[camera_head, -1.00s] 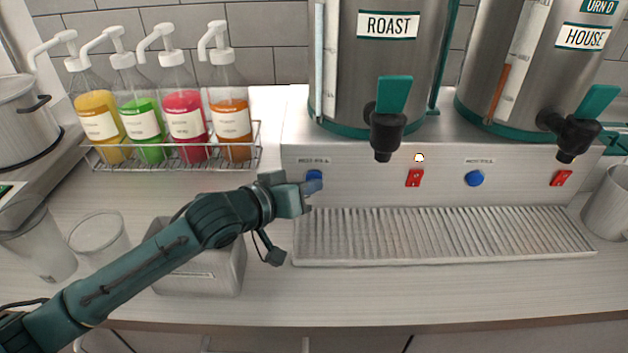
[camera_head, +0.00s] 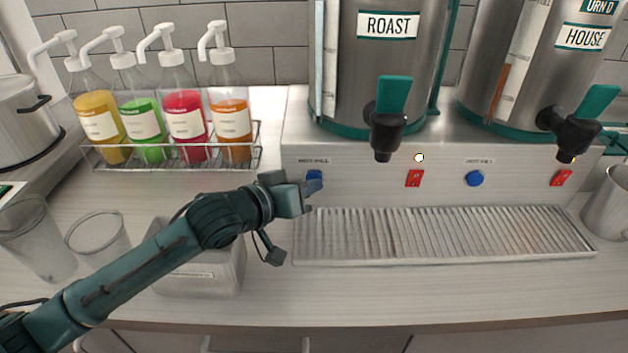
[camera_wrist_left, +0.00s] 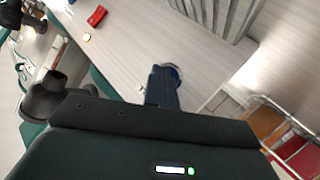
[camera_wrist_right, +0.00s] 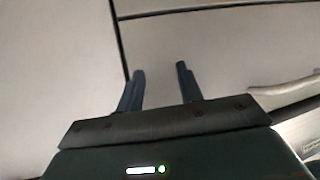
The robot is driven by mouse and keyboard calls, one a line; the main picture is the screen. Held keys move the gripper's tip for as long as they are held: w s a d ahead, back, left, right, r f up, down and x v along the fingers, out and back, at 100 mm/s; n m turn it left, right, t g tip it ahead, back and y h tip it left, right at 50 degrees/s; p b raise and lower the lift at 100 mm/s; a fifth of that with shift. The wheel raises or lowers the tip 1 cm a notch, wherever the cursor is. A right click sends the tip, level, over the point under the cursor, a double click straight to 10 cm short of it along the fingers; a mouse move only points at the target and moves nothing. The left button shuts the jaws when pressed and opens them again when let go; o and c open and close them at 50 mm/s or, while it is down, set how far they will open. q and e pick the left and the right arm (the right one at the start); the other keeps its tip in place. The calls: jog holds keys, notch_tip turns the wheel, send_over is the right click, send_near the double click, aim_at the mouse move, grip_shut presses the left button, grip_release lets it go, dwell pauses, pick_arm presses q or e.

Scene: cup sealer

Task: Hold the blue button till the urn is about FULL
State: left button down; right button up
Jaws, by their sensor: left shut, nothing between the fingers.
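The ROAST urn (camera_head: 388,60) stands on the steel machine base, with a black tap (camera_head: 387,135) and a pale sight gauge strip whose level I cannot make out. The left blue button (camera_head: 314,175) is on the base's front panel below it. My left gripper (camera_head: 314,187) is shut and empty, its fingertips at this button and partly covering it. In the left wrist view the button (camera_wrist_left: 175,72) shows behind the closed fingers (camera_wrist_left: 163,86); I cannot tell how far it is pressed. My right gripper (camera_wrist_right: 160,72) is open and empty, facing pale cabinet fronts.
The HOUSE urn (camera_head: 535,70) is at right, its gauge showing an orange-brown strip. A second blue button (camera_head: 475,178), red switches (camera_head: 414,178) and a ribbed drip tray (camera_head: 445,235) are nearby. Syrup bottles (camera_head: 183,120) stand in a rack at left; clear cups (camera_head: 98,238) are in front.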

dwell(1.0)
dwell(0.8)
dwell(0.8)
pick_arm(q)
jog(key=shift+s+p, duration=0.6)
jog(key=shift+s, duration=0.35)
jog(key=shift+s, duration=0.45)
jog(key=shift+s+p, duration=0.8)
jog(key=shift+s, duration=1.25)
